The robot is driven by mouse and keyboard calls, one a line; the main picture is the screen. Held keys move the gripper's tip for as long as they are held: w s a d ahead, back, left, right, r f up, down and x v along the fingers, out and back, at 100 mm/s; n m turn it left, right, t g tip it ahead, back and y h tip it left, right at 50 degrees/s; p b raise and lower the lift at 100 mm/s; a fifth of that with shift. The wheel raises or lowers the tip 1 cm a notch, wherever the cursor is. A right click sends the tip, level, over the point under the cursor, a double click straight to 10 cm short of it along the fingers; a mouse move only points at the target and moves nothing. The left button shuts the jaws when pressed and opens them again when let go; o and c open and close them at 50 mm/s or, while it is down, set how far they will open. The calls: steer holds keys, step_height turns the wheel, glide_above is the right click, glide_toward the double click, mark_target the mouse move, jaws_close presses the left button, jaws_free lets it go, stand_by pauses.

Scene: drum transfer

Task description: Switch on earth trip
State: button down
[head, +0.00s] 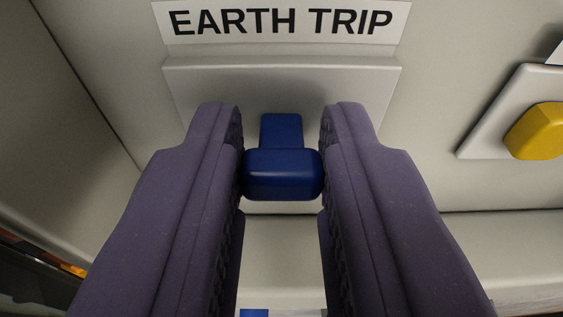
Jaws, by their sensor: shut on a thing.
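The blue switch handle (282,174) sticks out from a pale plate (190,85) on the panel, in the middle of the head view. The EARTH TRIP label (281,21) is directly above that plate. My gripper (282,172) has its two purple padded fingers on the left and right sides of the handle, touching it. It is shut on the handle. A narrower blue stem shows above and behind the handle's block end. The lower parts of the plate's sides are hidden behind the fingers.
A yellow knob (537,131) on its own pale plate stands to the right, partly cut off by the frame edge. A panel ledge (285,255) runs below the handle. A small blue patch (254,313) shows at the bottom edge. Bare panel lies between the two plates.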

steer(key=shift+w+d+r+g+p, duration=0.2)
steer(key=shift+r+g+p, duration=0.15)
steer(key=shift+g, duration=0.45)
steer(key=shift+w+a+r+g, duration=0.1)
steer(key=shift+r+g, duration=0.05)
steer(key=shift+g, duration=0.45)
steer(key=shift+a+r+g, duration=0.1)
steer(key=shift+g, duration=0.5)
steer(key=c, duration=0.9)
jaws_free()
steer(key=shift+w, duration=0.1)
steer(key=shift+b, duration=0.35)
steer(key=b+v, duration=0.2)
steer(key=v, duration=0.5)
steer(key=shift+s+r, duration=0.25)
steer(key=shift+s, duration=0.05)
